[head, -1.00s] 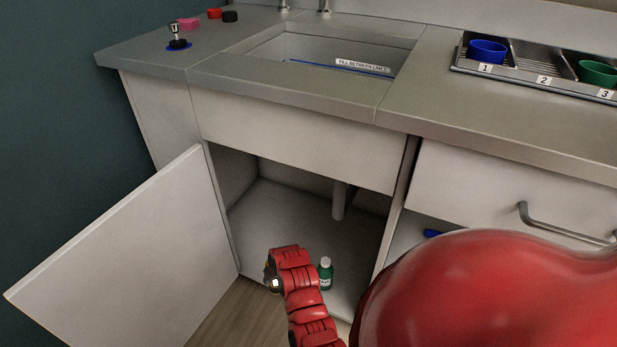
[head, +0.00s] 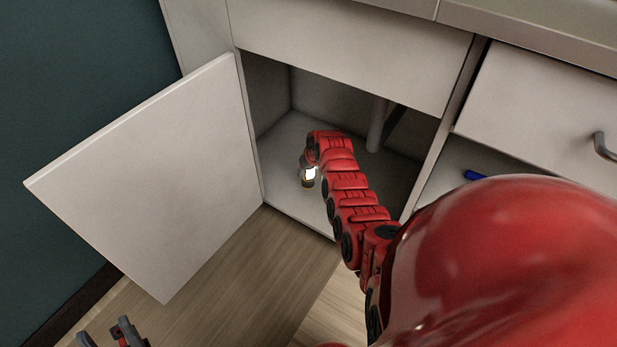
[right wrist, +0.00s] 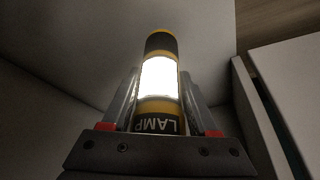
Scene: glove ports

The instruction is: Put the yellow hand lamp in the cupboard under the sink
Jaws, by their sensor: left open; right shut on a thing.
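The yellow hand lamp (right wrist: 160,78), with black bands, a lit white middle and the word LAMP, is between the fingers of my right gripper (right wrist: 161,90), which is shut on it. In the head view the lamp (head: 309,176) glows just inside the open cupboard under the sink (head: 285,135), low over its floor. I cannot tell whether it touches the floor. My red right arm hides most of the right gripper there. My left gripper (head: 103,335) is open and empty at the bottom left, outside the cupboard, partly cut off by the frame.
The cupboard door (head: 160,180) stands wide open to the left. A drain pipe (head: 377,125) comes down inside at the back right. A blue thing (head: 475,176) lies in the compartment to the right, below a drawer (head: 540,115). Wooden floor (head: 230,265) is clear in front.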

